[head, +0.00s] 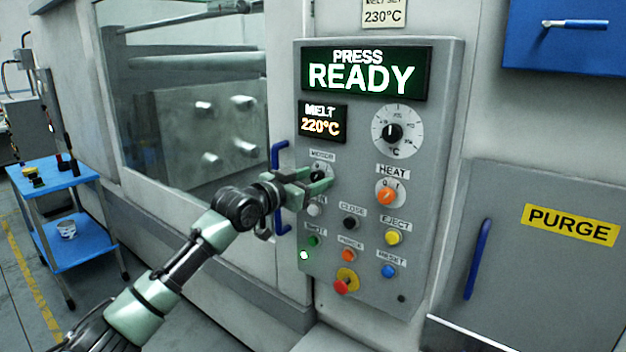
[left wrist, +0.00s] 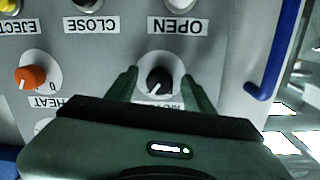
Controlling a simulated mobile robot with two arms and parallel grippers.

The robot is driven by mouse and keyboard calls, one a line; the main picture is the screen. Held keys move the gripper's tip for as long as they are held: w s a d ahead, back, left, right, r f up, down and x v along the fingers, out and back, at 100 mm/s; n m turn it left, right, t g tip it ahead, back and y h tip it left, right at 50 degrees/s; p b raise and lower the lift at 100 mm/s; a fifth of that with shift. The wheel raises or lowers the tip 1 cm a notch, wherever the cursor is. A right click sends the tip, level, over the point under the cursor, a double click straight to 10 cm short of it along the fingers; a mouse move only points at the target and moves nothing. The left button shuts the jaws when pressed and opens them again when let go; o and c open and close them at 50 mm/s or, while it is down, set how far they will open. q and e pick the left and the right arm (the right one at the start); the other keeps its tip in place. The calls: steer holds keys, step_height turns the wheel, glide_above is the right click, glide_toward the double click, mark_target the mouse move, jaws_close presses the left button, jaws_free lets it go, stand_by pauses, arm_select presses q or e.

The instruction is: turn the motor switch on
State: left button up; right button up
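The motor switch (head: 317,176) is a black knob on a white round plate under the MOTOR label on the grey control panel (head: 440,130). In the left wrist view, which is upside down, the knob (left wrist: 160,80) sits between my two fingers. Its white pointer mark slants to the lower left there. My left gripper (head: 322,180) is open, with one finger on each side of the knob and a visible gap to each. The wrist view also shows the gripper (left wrist: 161,82). The gripper body hides part of the MOTOR label and plate. My right gripper is not in view.
The orange HEAT switch (head: 386,196) is right of the motor switch. Several push buttons sit below, with a red one (head: 341,286) on a yellow plate. A blue door handle (head: 280,185) stands close left of the panel. The display (head: 366,74) reads PRESS READY.

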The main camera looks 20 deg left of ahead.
arm_select(q)
steer(key=shift+s, duration=0.1)
steer(key=shift+s+a, duration=0.15)
steer(key=shift+s, duration=0.1)
steer(key=b+v, duration=0.2)
steer(key=v, duration=0.5)
steer(key=shift+b, duration=0.35)
